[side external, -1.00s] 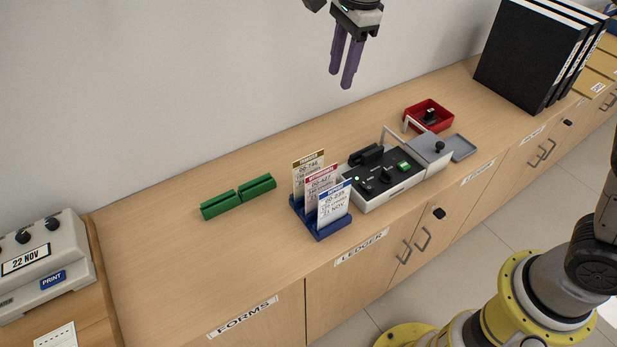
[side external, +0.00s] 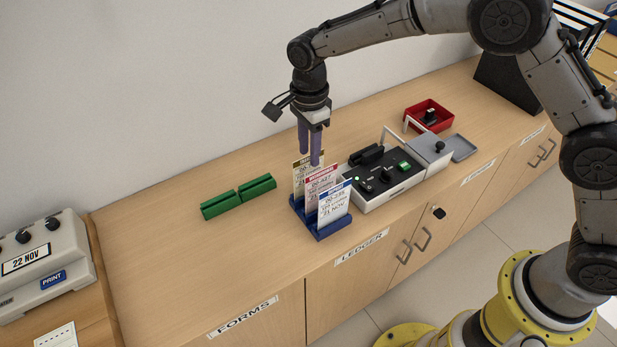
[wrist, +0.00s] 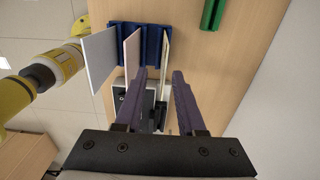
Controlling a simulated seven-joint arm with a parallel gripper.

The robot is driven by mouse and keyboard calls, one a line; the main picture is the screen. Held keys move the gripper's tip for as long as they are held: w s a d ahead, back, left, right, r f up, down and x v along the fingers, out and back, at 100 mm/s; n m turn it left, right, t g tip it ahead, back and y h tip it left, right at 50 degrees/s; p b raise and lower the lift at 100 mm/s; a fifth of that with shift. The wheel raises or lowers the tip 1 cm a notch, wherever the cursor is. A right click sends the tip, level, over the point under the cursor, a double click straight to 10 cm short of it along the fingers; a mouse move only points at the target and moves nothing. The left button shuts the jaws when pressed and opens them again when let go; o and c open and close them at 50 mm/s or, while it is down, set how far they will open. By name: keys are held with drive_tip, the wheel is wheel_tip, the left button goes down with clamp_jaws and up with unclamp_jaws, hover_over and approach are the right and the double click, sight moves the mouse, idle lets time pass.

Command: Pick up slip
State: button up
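Three upright slips stand in a blue slotted holder (side external: 322,231) on the counter. The rear slip (side external: 301,181) has an olive header, partly hidden by my gripper. The middle slip (side external: 319,184) has a red header and the front slip (side external: 334,206) a blue one. My gripper (side external: 310,159) points down at the top of the rear slip, with its purple fingers apart. In the wrist view, the rear slip (wrist: 166,52) lines up between the fingertips (wrist: 160,72); I cannot tell whether they are level with its top edge. The other slips lie left of them.
A grey-and-black machine (side external: 385,180) with a lever stands close right of the holder. A red tray (side external: 429,115) is behind the machine. A date printer (side external: 45,262) stands far left.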

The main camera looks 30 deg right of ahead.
sight(308, 164)
drive_tip(key=shift+w+f, duration=0.15)
drive_tip(key=shift+f, duration=1.2)
drive_tip(key=shift+w+f, duration=0.15)
drive_tip(key=shift+f, duration=1.15)
clamp_jaws()
